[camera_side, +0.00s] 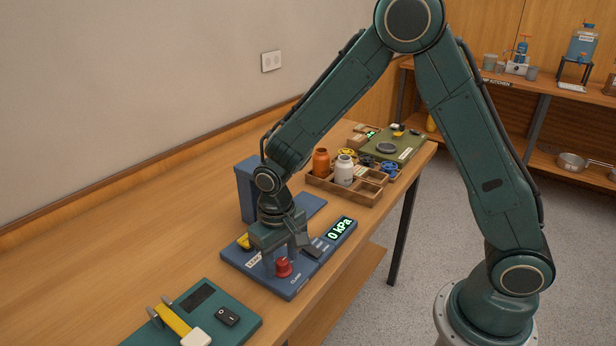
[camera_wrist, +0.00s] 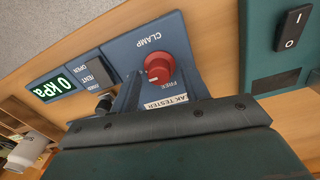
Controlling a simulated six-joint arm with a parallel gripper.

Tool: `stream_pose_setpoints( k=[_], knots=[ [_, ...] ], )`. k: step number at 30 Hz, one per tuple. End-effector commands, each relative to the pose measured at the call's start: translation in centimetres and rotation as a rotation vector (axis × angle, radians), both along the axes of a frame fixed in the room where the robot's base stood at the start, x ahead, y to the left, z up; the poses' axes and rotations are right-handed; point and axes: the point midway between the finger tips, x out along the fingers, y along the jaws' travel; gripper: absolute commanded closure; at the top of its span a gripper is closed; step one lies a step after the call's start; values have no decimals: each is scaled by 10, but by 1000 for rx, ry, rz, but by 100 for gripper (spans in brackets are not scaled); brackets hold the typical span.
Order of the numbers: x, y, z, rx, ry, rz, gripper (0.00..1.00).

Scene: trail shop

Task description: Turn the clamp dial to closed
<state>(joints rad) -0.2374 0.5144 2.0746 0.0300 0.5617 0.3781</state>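The red clamp dial (camera_side: 283,268) sits near the front end of the blue leak tester panel (camera_side: 300,283). In the wrist view the dial (camera_wrist: 158,66) shows a pale mark on the side nearest the word FREE. CLAMP is printed on its other side. No closed label for the dial can be read. My gripper (camera_side: 282,262) points down over the dial. Its two fingers are apart, one on either side of the dial, with narrow gaps showing in the wrist view (camera_wrist: 160,68). I cannot tell how deep they reach.
A teal unit (camera_side: 250,325) with a rocker switch and a yellow-handled tool is in front. A wooden tray (camera_side: 347,192) with bottles stands behind. The tabletop on the left is clear.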

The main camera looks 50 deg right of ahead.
Motion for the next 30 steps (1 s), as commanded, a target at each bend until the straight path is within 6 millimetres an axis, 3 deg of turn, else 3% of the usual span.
stream_pose_setpoints(
  k=[8,14,30],
  knots=[
    [0,0,4,0,1,0,54],
    [0,1,19,0,-1,0,54],
    [1,3,105,1,-3,0,54]
  ],
)
